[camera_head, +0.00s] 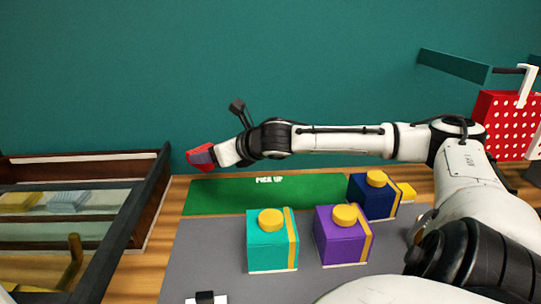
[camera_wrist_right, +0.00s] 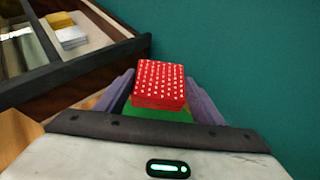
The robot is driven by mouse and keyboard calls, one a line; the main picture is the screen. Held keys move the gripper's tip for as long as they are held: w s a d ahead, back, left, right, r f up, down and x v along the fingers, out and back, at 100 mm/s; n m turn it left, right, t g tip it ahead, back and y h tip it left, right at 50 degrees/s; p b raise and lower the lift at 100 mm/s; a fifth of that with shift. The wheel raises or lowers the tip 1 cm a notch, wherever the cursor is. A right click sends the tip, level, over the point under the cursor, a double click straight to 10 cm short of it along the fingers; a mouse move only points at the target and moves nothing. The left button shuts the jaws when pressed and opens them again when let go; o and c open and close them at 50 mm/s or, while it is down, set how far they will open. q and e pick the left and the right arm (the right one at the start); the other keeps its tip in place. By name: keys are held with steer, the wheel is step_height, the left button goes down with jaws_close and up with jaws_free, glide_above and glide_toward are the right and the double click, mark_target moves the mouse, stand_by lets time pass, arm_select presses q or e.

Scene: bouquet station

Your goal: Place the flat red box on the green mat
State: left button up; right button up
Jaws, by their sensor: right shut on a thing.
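The flat red box (camera_head: 205,147) with white dots is in my right gripper (camera_head: 203,157), raised above the far left end of the green mat (camera_head: 240,197). The mat lies on the wooden table and reads "PICK UP". In the right wrist view the red box (camera_wrist_right: 160,82) sits between the two purple-grey fingers, which are shut on it. Part of the green mat (camera_wrist_right: 180,115) shows below the box there. The near part of the box is hidden by the gripper. My left gripper is not in view.
Teal (camera_head: 272,245), purple (camera_head: 340,240) and navy (camera_head: 368,198) boxes with yellow knobs stand right of centre; the navy one is at the mat's right end. A dark-framed case (camera_head: 150,200) stands left. A red dotted panel (camera_head: 505,125) is far right.

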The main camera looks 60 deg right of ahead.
steer(key=f, duration=0.3)
steer(key=f+b, duration=0.1)
steer(key=f, duration=0.1)
steer(key=shift+w+a+f, duration=0.15)
steer(key=shift+a+f, duration=0.1)
steer(key=shift+f, duration=0.6)
step_height(320, 180, down, 3)
steer(key=shift+f, duration=0.35)
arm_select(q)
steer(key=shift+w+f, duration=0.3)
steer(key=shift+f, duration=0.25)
arm_select(e)
steer(key=shift+r, duration=0.1)
steer(key=shift+f+b, duration=0.2)
steer(key=shift+b, duration=0.1)
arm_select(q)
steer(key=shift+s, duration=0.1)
arm_select(e)
steer(key=o, duration=1.3)
steer(key=shift+c, duration=0.2)
